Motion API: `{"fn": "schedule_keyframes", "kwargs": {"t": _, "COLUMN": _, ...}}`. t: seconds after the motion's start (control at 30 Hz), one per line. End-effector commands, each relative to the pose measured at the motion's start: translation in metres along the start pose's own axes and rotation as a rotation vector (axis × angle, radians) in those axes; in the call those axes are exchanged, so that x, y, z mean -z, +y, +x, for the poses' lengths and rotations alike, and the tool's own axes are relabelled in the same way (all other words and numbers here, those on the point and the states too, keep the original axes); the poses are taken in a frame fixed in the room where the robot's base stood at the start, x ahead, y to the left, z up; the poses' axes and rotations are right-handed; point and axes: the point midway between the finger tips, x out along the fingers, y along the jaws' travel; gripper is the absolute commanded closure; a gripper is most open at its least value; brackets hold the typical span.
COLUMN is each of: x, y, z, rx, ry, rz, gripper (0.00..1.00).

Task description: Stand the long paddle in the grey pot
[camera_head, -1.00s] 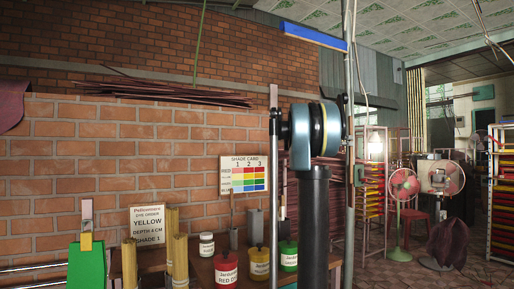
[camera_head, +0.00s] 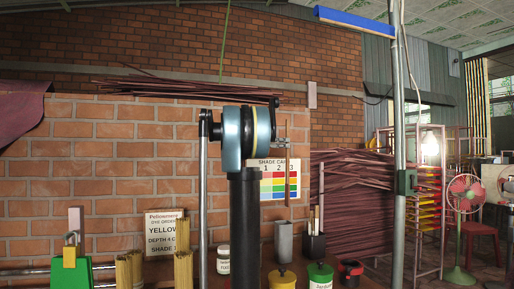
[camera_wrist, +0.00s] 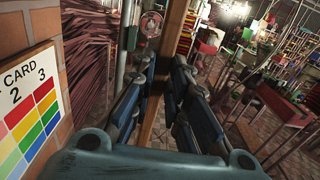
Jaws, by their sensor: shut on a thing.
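The long paddle (camera_head: 287,182) is a thin brown wooden strip, standing nearly upright in front of the shade card in the head view. My gripper (camera_head: 282,142) is shut on its upper part, mostly hidden behind my arm. In the wrist view, the paddle (camera_wrist: 164,80) runs between the two dark fingers of my gripper (camera_wrist: 165,66). The grey pot (camera_head: 284,242) stands on the bench below. The paddle's lower end shows just above the pot's rim in the picture, apart from it. I cannot tell their depth alignment. The pot is not seen in the wrist view.
A dark pot (camera_head: 314,246) with several sticks stands close right of the grey pot. The shade card (camera_head: 266,190) is on the brick wall behind. A metal pole (camera_head: 398,180) rises at right.

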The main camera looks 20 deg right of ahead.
Motion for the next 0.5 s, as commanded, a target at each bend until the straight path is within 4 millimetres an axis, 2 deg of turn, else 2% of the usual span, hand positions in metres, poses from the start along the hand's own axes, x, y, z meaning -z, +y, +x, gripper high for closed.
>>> {"fn": "schedule_keyframes", "kwargs": {"t": 0.5, "x": 0.0, "y": 0.004, "z": -0.011, "rx": -0.014, "ry": 0.0, "rz": 0.0, "gripper": 1.0}}
